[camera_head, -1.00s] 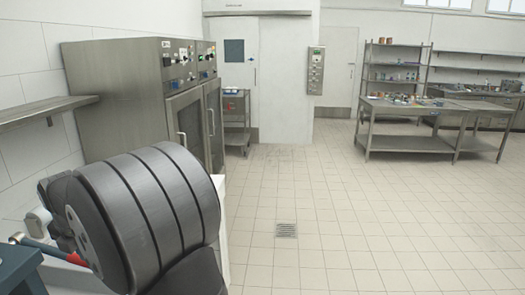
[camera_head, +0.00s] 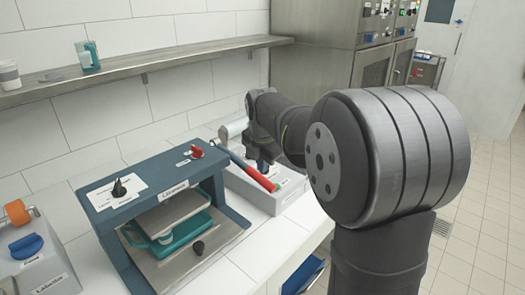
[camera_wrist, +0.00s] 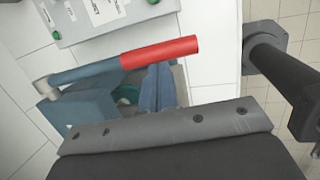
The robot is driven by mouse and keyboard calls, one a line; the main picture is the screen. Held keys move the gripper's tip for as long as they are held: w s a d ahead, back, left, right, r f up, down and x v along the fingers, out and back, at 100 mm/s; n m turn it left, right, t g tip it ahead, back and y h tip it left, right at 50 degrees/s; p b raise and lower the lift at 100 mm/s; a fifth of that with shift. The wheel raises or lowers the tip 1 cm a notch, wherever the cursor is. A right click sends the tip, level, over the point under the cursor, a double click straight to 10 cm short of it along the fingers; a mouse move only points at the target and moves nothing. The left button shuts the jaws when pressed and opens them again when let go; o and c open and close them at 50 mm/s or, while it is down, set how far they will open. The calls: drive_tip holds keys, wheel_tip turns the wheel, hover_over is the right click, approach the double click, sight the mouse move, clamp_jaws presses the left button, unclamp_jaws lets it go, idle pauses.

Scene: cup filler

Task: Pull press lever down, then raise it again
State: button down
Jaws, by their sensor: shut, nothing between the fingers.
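The press is a blue frame (camera_head: 150,180) on the white counter, with a black knob and a small red knob on top. Its lever has a blue-grey rod and a red grip (camera_head: 262,178); it slants down to the right in the head view. The red grip also shows in the wrist view (camera_wrist: 160,52), lying across the picture. My gripper (camera_wrist: 160,68) is shut and empty, its fingertips right by the red grip; I cannot tell whether they touch it. In the head view my arm partly hides the fingers. A teal item (camera_head: 175,238) lies under the metal press plate (camera_head: 168,214).
A grey box (camera_head: 285,197) stands right of the press, beneath the lever. Another grey device (camera_head: 35,262) with an orange roller and blue knob stands at left. A wall shelf (camera_head: 150,65) holds a cup and a teal-and-white bottle.

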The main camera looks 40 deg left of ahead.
sight(262, 179)
drive_tip(key=shift+x, duration=1.55)
drive_tip(key=shift+f, duration=0.85)
drive_tip(key=v, duration=1.5)
drive_tip(key=shift+w, duration=0.1)
